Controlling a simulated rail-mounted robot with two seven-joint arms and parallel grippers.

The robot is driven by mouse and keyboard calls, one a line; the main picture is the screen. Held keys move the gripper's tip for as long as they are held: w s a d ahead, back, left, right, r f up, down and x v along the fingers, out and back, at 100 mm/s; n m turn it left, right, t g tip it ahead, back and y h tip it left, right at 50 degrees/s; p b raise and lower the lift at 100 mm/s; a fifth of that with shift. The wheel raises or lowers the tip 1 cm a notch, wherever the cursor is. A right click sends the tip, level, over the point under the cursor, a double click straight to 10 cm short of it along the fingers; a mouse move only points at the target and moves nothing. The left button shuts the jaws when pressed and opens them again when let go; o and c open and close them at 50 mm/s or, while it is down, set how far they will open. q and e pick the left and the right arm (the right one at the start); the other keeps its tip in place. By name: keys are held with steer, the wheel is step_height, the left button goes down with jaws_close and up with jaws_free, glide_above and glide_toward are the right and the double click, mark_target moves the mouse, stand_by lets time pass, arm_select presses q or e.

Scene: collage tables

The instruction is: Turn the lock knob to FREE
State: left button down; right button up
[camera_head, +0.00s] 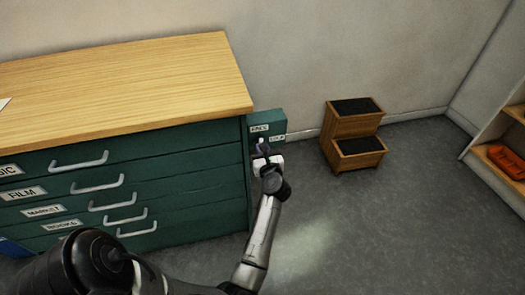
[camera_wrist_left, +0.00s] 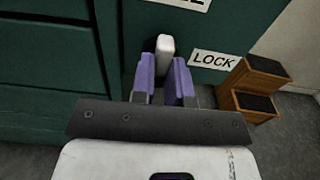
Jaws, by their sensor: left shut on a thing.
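The lock knob (camera_wrist_left: 165,46) is a small white bar on the green side panel of the cabinet. My left gripper (camera_wrist_left: 164,72) has its two purple fingers on either side of the knob and is shut on it. In the head view my left gripper (camera_head: 262,148) is at the panel, and it mostly hides the knob. The FREE label (camera_head: 260,128) is above, and the LOCK label (camera_head: 278,138) is to the right; the LOCK label also shows in the left wrist view (camera_wrist_left: 214,60). My right gripper is out of view.
The green drawer cabinet (camera_head: 190,165) has a wooden top (camera_head: 130,85) and several labelled drawers with pale handles. A wooden step stool (camera_head: 353,130) stands by the wall. A shelf with an orange item (camera_head: 505,160) is at far right. The floor between is clear.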

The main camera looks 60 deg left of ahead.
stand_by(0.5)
arm_select(q)
steer(key=c, duration=1.1)
jaws_free()
